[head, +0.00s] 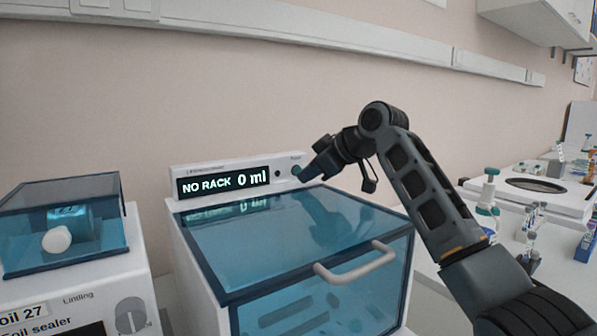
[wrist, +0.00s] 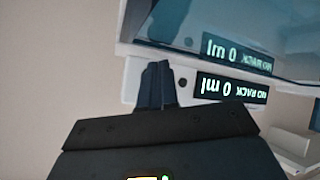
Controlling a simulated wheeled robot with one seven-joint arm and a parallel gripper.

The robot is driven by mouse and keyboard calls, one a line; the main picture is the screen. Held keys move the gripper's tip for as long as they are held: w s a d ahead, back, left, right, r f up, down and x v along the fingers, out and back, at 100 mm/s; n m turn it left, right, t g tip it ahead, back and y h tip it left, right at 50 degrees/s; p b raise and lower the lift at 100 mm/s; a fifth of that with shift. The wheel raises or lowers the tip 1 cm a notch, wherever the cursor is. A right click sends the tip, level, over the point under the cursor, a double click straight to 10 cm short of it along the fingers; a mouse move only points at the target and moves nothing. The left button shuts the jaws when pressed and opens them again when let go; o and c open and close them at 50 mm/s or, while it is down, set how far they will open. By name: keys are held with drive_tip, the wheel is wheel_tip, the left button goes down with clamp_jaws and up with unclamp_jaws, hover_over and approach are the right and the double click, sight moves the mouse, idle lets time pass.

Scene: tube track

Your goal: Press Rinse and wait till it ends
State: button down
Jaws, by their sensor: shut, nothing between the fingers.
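The washer (head: 190,240) is a white machine with a closed blue see-through lid (head: 270,235). Its display (head: 222,183) reads "NO RACK 0 ml", and the display also shows upside down in the wrist view (wrist: 247,92). A dark round button (head: 278,172) sits just right of the display. My gripper (head: 303,173) is shut and empty, with its tips at the panel's right end under a small label too blurred to read. In the wrist view its fingers (wrist: 156,82) overlap the white panel. The tips hide what lies behind them, and I cannot tell if they touch it.
A foil sealer (head: 75,275) with a blue cover stands on the left. A curved handle (head: 356,266) sticks out from the lid's front. On the right are a pump bottle (head: 488,195), a white device (head: 530,190) and several small tubes. The wall is close behind.

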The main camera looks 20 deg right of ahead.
drive_tip(key=shift+w+a, duration=0.15)
drive_tip(key=shift+w, duration=0.25)
idle(0.7)
drive_tip(key=shift+s, duration=0.1)
drive_tip(key=shift+s+d+p, duration=0.25)
drive_tip(key=shift+s+p, duration=0.1)
drive_tip(key=shift+s, duration=0.4)
drive_tip(key=shift+s+d+p, duration=0.15)
drive_tip(key=shift+s+d, duration=0.1)
drive_tip(key=shift+s, duration=0.55)
drive_tip(key=shift+s+d+p, duration=0.15)
drive_tip(key=shift+s+d, duration=0.15)
drive_tip(key=shift+s, duration=0.5)
drive_tip(key=shift+s+d+p, duration=0.15)
drive_tip(key=shift+s+d, duration=0.1)
drive_tip(key=shift+s, duration=0.55)
